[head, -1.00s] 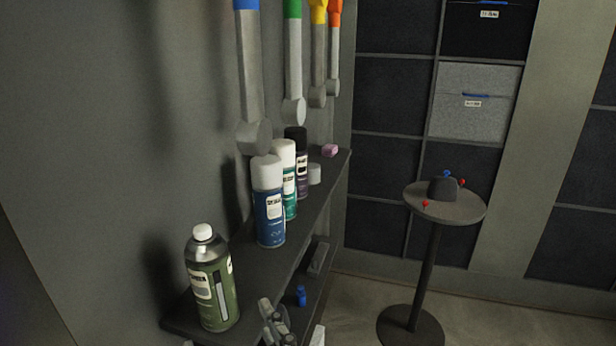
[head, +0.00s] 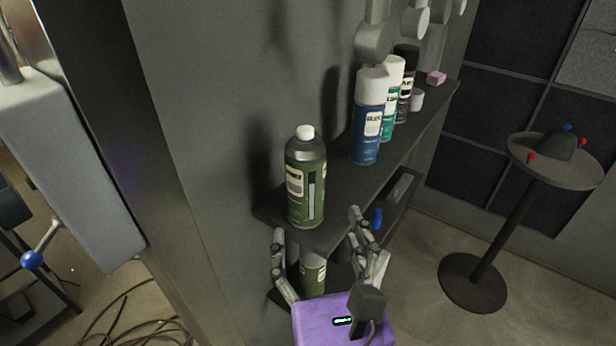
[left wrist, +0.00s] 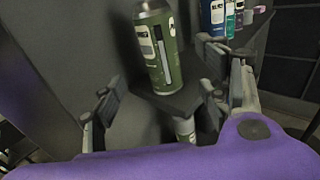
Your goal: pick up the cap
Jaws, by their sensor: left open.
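I cannot tell for certain which thing is the cap. A small light-grey cap-like piece (head: 416,99) stands on the upper shelf beside the black-topped spray can. A green bottle with a white screw cap (head: 306,131) stands upright near the shelf's front end. The bottle also shows in the left wrist view (left wrist: 160,50), its top cut off. My left gripper (head: 317,224) is open and empty, with its fingers on either side of the shelf's near end, below and in front of the bottle. It also shows open in the left wrist view (left wrist: 158,88). My right gripper is not in view.
Spray cans (head: 371,115) line the dark shelf (head: 340,215) against the wall, with hanging tools above. A lower shelf holds a small blue item (head: 377,218) and another green can (head: 312,272). A round table (head: 555,165) carrying a dark domed object stands at right.

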